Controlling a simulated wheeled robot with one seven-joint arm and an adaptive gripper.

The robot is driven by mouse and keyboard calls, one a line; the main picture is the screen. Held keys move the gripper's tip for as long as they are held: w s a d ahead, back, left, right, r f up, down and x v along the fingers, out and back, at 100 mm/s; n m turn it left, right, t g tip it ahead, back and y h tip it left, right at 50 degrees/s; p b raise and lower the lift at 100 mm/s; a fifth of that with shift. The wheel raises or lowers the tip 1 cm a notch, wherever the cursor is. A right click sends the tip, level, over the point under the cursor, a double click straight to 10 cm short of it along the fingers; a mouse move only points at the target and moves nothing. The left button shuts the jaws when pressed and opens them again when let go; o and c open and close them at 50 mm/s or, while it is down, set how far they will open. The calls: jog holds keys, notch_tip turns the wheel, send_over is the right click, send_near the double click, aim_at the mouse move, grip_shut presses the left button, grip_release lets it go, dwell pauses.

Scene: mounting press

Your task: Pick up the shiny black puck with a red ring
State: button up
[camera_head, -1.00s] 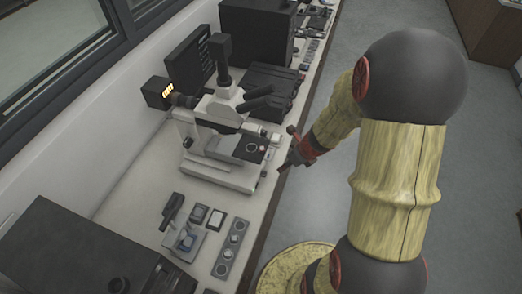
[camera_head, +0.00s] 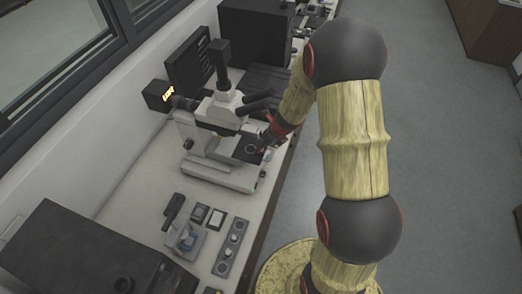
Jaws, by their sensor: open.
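A small round ring (camera_head: 251,149) shows on the dark stage of the white microscope (camera_head: 212,172). It may be the puck's rim, but at this size I cannot tell its shine or a red colour. My gripper (camera_head: 263,147) is at the right edge of the stage, just beside the ring, with its jaws open. It reaches in from the upper right. The fingers are small and dark against the dark stage, so I cannot tell whether they touch anything.
The microscope head and eyepieces (camera_head: 258,99) rise close beside my gripper. A strip with round pieces (camera_head: 231,247) and small blocks lie on the front bench. A large dark machine (camera_head: 85,255) fills the lower left. Bare bench (camera_head: 135,190) shows between.

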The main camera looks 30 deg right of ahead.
aim_at(263, 151)
jog(key=b+x, duration=0.1)
jog(key=x, duration=0.3)
jog(key=shift+f, duration=0.3)
jog(key=shift+c, duration=0.7)
jog(key=c, duration=0.8)
jog(key=shift+c, duration=0.5)
